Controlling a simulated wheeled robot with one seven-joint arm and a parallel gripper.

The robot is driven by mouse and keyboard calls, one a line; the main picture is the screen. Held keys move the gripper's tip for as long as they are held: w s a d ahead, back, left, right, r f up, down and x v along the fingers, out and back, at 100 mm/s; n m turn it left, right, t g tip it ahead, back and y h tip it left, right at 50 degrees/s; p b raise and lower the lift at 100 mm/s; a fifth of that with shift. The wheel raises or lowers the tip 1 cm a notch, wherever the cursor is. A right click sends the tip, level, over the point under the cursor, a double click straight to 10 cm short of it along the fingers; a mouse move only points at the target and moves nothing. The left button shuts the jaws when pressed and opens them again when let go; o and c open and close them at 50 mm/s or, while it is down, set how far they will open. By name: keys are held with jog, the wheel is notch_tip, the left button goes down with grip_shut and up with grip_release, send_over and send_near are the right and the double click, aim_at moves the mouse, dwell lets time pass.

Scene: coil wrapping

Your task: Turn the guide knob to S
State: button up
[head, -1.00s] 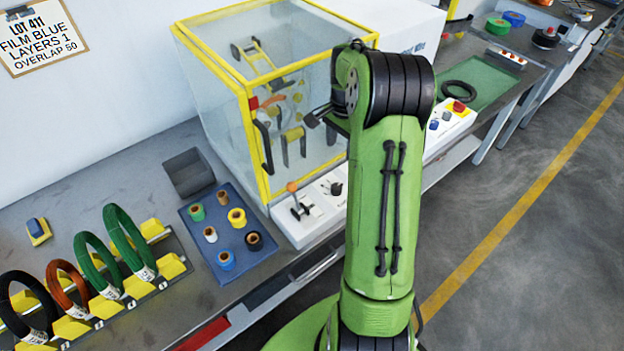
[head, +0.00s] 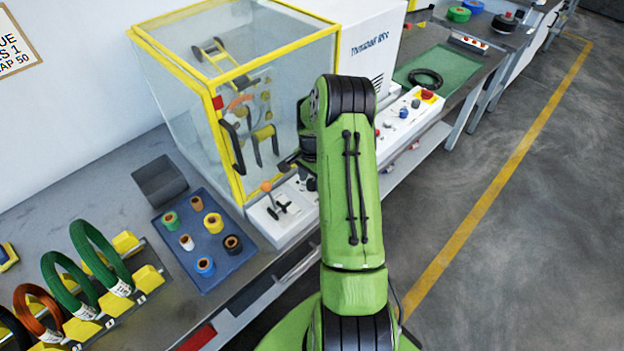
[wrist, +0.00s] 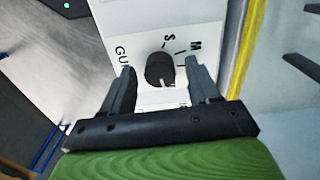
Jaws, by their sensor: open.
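The guide knob (wrist: 158,70) is a round black dial on a white panel (wrist: 122,22) in the wrist view. Letters S and M and tick marks are printed beyond it, and part of the guide label shows to its left. A pale mark shows on the knob's near side, away from the S; its exact setting is hard to tell. My gripper (wrist: 159,67) is open, with one finger on each side of the knob and visible gaps between. In the head view my gripper (head: 291,164) is down by the panel, in front of the clear enclosure, and largely hides the knob.
An orange-tipped lever (head: 267,187) stands on the panel left of my gripper. The yellow-framed enclosure (head: 240,75) is close behind. A blue mat (head: 186,250) with tape rolls and a rack of coils lie left. A control box with a red button (head: 428,94) stands right.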

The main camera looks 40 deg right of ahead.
jog(key=c, duration=1)
jog(key=shift+c, duration=0.2)
